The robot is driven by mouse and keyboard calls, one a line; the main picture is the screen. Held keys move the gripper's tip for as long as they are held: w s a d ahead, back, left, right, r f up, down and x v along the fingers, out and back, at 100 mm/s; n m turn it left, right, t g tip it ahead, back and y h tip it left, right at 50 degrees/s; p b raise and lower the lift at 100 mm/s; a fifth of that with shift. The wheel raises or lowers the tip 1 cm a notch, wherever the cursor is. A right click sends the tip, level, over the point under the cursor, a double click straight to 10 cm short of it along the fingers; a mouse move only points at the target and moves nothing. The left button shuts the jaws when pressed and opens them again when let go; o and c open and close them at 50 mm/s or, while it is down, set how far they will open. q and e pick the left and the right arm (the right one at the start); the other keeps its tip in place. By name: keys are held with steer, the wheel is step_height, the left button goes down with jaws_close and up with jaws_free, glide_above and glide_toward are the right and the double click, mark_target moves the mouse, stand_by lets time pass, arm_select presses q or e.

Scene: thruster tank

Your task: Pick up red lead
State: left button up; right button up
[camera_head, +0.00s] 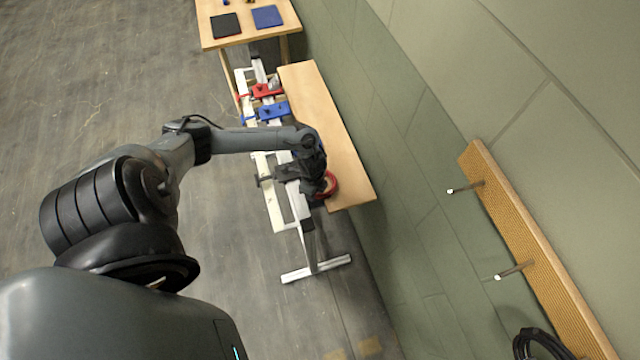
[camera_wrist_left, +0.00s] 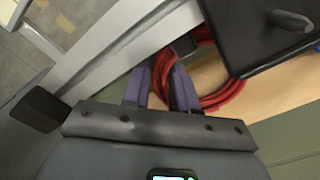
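The red lead (camera_head: 327,184) is a coil at the near end of a wooden bench, partly hidden by my left gripper (camera_head: 318,178). In the left wrist view the red coil (camera_wrist_left: 225,95) lies on the wood, just beyond and right of the purple fingers of my left gripper (camera_wrist_left: 163,72). The fingers overlap the coil's left edge. A narrow gap shows between the finger bases, but I cannot tell whether the tips are on the lead. My right gripper is not in view.
The wooden bench (camera_head: 318,105) runs along the green wall. A white frame (camera_head: 272,205) with red (camera_head: 267,90) and blue (camera_head: 273,111) clamps stands beside it. A peg board (camera_head: 530,255) hangs at right, with a black coil (camera_head: 540,345). A dark plate (camera_wrist_left: 265,30) is close to the gripper.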

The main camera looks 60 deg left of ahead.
arm_select(q)
steer(key=shift+f, duration=0.45)
jaws_close()
steer(key=shift+r, duration=0.15)
